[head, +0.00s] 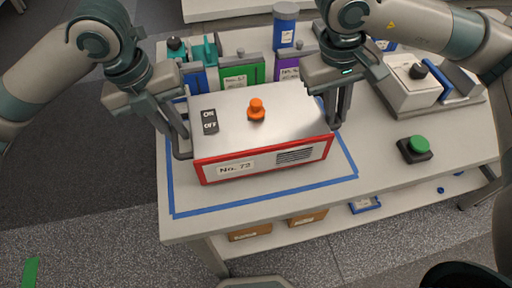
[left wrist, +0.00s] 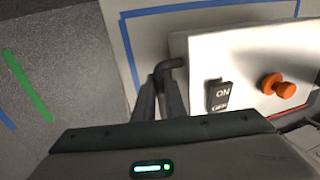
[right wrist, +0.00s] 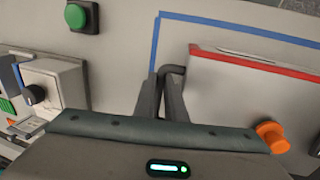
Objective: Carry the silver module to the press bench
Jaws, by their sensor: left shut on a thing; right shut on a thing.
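The silver module (head: 240,108) has a red-edged front, a "No. 72"-like label, an ON/OFF switch (head: 209,121) and an orange knob (head: 256,110). It is level, over the blue tape outline (head: 262,198) on the bench; I cannot tell whether it touches the top. My left gripper (head: 181,140) is shut on the dark handle at its left side, which also shows in the left wrist view (left wrist: 168,66). My right gripper (head: 335,112) is shut on the right handle, seen in the right wrist view (right wrist: 172,71). The fingers partly hide both handles.
To the right are a green button (head: 418,145) and a grey device with a black knob (head: 408,88). Bare bench lies in front and front right.

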